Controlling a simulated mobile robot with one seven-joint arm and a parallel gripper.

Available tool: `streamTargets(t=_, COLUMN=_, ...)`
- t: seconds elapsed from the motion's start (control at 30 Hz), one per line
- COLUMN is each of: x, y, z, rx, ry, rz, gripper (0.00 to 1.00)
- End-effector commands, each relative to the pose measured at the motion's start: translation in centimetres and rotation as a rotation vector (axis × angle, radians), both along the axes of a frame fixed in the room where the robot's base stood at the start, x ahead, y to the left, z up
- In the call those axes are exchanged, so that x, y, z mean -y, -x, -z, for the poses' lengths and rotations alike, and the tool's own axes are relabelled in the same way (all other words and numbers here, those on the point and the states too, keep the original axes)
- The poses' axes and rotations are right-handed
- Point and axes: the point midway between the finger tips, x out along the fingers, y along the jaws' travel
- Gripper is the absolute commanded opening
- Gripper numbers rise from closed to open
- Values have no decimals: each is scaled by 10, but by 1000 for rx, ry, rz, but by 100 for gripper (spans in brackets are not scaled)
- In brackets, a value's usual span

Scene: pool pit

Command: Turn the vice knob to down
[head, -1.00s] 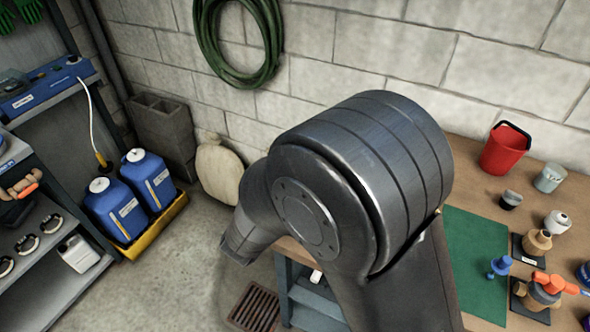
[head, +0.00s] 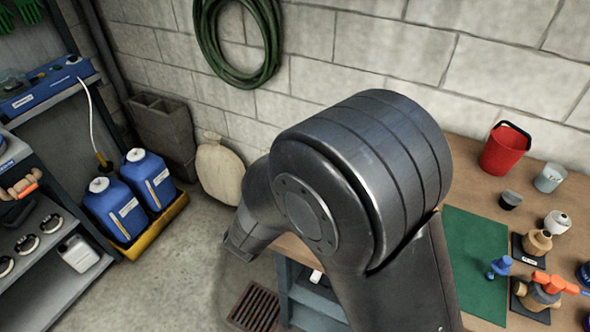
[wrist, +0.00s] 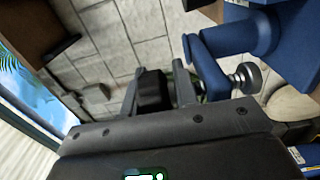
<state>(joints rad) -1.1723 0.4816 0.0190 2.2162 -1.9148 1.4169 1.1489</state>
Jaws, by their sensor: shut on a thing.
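The blue vice (wrist: 250,35) fills the upper right of the wrist view, with a bent blue arm (wrist: 205,70) and a round metal end (wrist: 245,78). My gripper (wrist: 158,92) is beside the bent arm, its fingers close around a dark blocky piece that looks like the vice knob (wrist: 152,90). The blue arm lies just right of the right finger; I cannot tell whether they touch. The knob's far side and exact angle are hidden. In the head view my arm covers the middle, and the gripper and vice are not visible.
A wooden bench (head: 475,160) stands right, with a green mat (head: 475,255), a red bucket (head: 504,150), a grey cup (head: 549,178) and several small fittings. Blue jugs (head: 115,205) stand in a yellow tray at left beside shelves. A floor grate (head: 255,307) lies below my arm.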

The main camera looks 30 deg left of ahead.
Motion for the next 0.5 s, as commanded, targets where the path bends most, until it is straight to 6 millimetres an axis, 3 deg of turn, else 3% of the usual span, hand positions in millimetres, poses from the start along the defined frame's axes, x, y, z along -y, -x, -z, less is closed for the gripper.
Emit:
streamTargets(t=0.27, x=-1, y=0, z=-4, rx=9, ry=-8, rz=62, gripper=4)
streamTargets(t=0.5, x=2, y=0, z=-5, rx=11, ry=-9, rz=227, gripper=4)
